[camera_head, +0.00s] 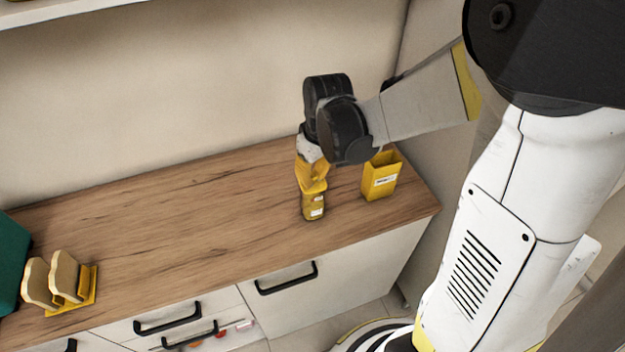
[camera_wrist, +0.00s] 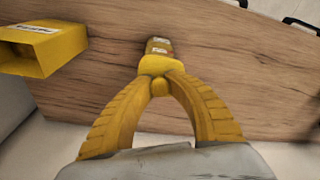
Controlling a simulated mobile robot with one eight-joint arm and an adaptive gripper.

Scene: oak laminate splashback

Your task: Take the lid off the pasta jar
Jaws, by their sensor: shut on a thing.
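The pasta jar (camera_head: 313,208) is a small, yellowish-brown container with a pale label. It is upright near the front of the wooden counter and also shows in the wrist view (camera_wrist: 158,46). My gripper (camera_head: 314,188) is directly above it, pointing down. In the wrist view its yellow fingers (camera_wrist: 160,66) come together at the jar's top and are shut on the lid. The fingers largely hide the lid, so I cannot tell whether there is a gap between it and the jar.
A yellow open-topped box (camera_head: 380,178) stands close to the right of the jar and also shows in the wrist view (camera_wrist: 40,50). A yellow rack with tan slices (camera_head: 65,280) and a green object (camera_head: 12,262) are at far left. The middle counter is clear. A drawer below is partly open.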

